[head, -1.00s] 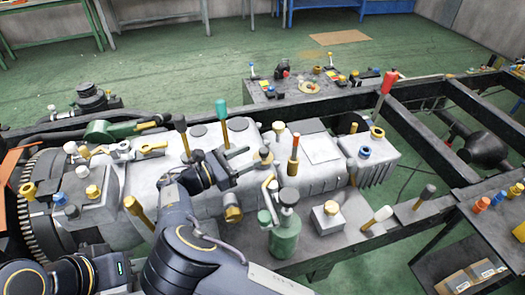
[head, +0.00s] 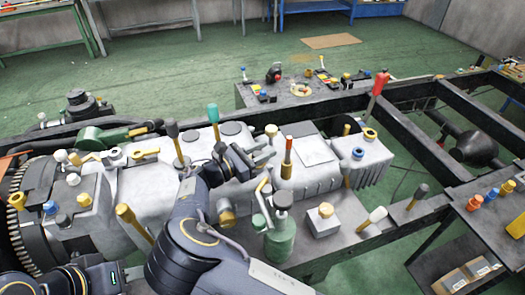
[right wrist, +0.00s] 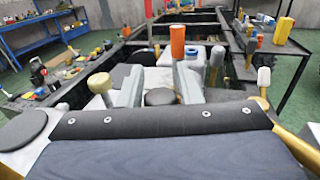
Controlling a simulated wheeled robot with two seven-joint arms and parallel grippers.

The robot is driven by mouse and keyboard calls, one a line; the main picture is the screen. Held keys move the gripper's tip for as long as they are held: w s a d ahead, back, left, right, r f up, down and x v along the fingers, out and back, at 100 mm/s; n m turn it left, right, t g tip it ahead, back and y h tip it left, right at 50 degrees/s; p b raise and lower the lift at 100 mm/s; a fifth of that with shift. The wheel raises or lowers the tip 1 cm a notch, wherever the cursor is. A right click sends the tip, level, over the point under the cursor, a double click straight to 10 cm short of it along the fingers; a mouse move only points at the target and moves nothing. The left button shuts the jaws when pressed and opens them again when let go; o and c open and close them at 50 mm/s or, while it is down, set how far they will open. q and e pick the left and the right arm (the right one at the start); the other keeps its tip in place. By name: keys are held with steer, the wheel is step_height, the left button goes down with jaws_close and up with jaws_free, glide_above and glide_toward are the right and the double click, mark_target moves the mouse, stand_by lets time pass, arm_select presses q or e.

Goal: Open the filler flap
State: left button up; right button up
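The grey gearbox housing (head: 320,172) carries flat round dark lids and several levers. I cannot tell for sure which part is the filler flap. A small dark round disc (right wrist: 160,97) lies between the fingers of my right gripper (right wrist: 159,88) in the right wrist view; whether they touch it is unclear. In the head view my right gripper (head: 262,153) is low over the housing, just left of an orange-topped handle (head: 288,150), and hides most of that disc. The fingers are apart. My left arm shows at the lower left, but its gripper is out of view.
A beige knob (head: 271,130) and a teal-topped lever (head: 214,115) rise close to the right gripper. Dark frame rails (head: 410,130) run behind.

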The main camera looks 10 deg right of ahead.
jaws_close()
steer(key=shift+w+r+n+p, duration=0.15)
steer(key=shift+r+n+p, duration=0.15)
steer(key=shift+p, duration=0.4)
steer(key=n+p, duration=0.1)
steer(key=w+n+y+p, duration=0.1)
steer(key=p, duration=0.1)
steer(key=shift+a+r+n, duration=0.15)
steer(key=shift+r+n, duration=0.15)
steer(key=shift+r, duration=0.05)
steer(key=shift+w+a+n+g+p, duration=0.1)
steer(key=shift+w+n+g+p, duration=0.35)
steer(key=shift+n+p, duration=0.5)
steer(key=shift+w+a+n+p, duration=0.1)
steer(key=shift+w+n+p, duration=0.4)
steer(key=shift+n, duration=0.15)
steer(key=shift+o, duration=2.1)
jaws_free()
